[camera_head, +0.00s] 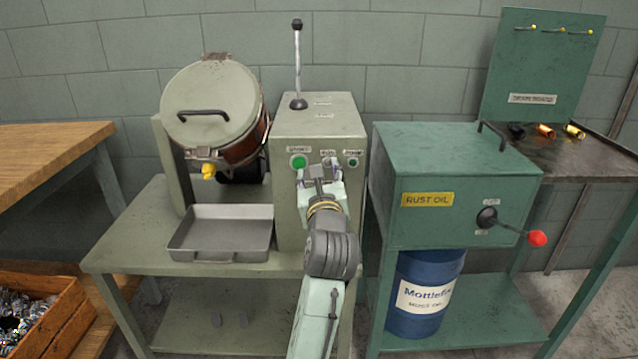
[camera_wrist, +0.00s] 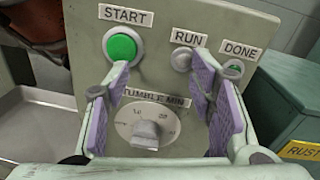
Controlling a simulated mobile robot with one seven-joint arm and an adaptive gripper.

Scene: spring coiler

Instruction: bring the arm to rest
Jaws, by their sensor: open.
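My arm reaches up from the bottom middle of the head view to the front of a green-grey control box (camera_head: 318,121). My gripper (camera_head: 318,172) is open and empty, close in front of the panel. In the wrist view its two purple-padded fingers (camera_wrist: 163,88) stand apart. Between and behind them show the green START button (camera_wrist: 122,47), the RUN lamp (camera_wrist: 181,60) and the TUMBLE MIN dial (camera_wrist: 145,132). The DONE lamp (camera_wrist: 233,68) is beyond the right finger. I cannot tell whether a finger touches the panel.
Left of the box are a lidded drum (camera_head: 212,103) and a grey tray (camera_head: 222,234). A green RUST OIL cabinet (camera_head: 450,165) with a red-knobbed lever (camera_head: 537,238) stands close on the right. A wooden table (camera_head: 45,150) and a crate (camera_head: 38,313) are at far left.

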